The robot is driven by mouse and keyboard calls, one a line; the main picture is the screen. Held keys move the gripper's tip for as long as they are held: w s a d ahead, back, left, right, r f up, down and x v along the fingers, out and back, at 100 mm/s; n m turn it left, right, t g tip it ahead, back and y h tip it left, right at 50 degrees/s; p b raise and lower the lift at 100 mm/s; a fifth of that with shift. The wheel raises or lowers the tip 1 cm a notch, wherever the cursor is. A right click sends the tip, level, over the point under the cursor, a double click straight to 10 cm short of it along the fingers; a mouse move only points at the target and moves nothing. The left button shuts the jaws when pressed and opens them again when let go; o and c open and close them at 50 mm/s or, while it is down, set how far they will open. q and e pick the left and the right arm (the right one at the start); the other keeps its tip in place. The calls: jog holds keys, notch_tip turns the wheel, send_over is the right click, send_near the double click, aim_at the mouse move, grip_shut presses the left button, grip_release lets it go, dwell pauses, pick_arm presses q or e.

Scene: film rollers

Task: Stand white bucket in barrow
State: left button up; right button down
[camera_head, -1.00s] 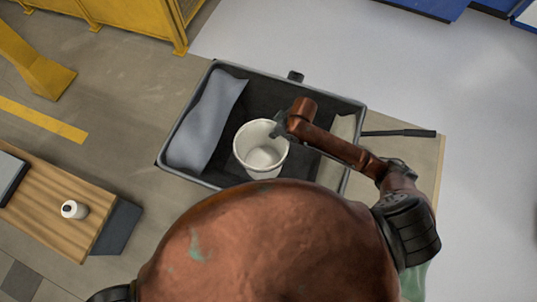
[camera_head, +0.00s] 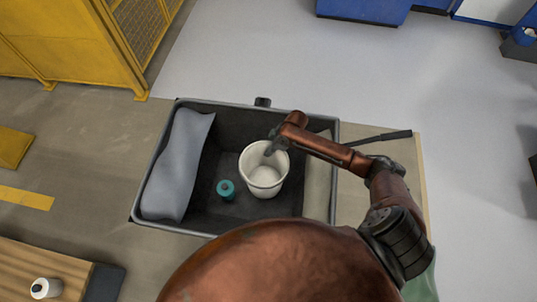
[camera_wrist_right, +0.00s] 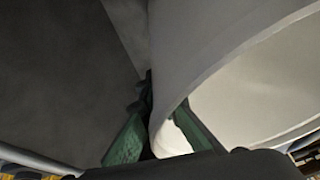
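The white bucket (camera_head: 266,182) is upright, or nearly so, within the outline of the dark grey barrow (camera_head: 157,162). I cannot tell whether its base touches the barrow floor. My right gripper (camera_head: 271,147) is at the bucket's far rim. In the right wrist view, the bucket (camera_wrist_right: 190,50) fills the right side, and the green fingers of my right gripper (camera_wrist_right: 150,95) lie on either side of its wall, closed on it. My left gripper is not in view.
A teal canister-like item (camera_head: 226,189) stands in the barrow left of the bucket. A grey sack-like item (camera_head: 178,165) lies along the barrow's left side, and a pale one (camera_head: 318,175) on the right. A wooden-topped bench with a white roll (camera_head: 45,288) is at lower left.

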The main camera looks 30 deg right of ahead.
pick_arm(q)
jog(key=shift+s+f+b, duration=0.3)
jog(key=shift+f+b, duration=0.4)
pick_arm(e)
jog(key=shift+w+d+f, duration=0.15)
jog(key=shift+d+f, duration=0.05)
jog(key=shift+f, duration=0.8)
jog(key=shift+w+d+f, duration=0.15)
jog(key=shift+d+f, duration=0.05)
jog(key=shift+f, duration=0.75)
jog(key=shift+f, duration=0.15)
jog(key=c, duration=2.2)
grip_release()
jog(key=shift+o, duration=0.2)
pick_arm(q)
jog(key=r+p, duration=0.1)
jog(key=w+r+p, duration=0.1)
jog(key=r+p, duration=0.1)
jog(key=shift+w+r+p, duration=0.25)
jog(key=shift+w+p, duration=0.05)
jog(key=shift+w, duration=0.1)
pick_arm(e)
jog(key=v, duration=1.2)
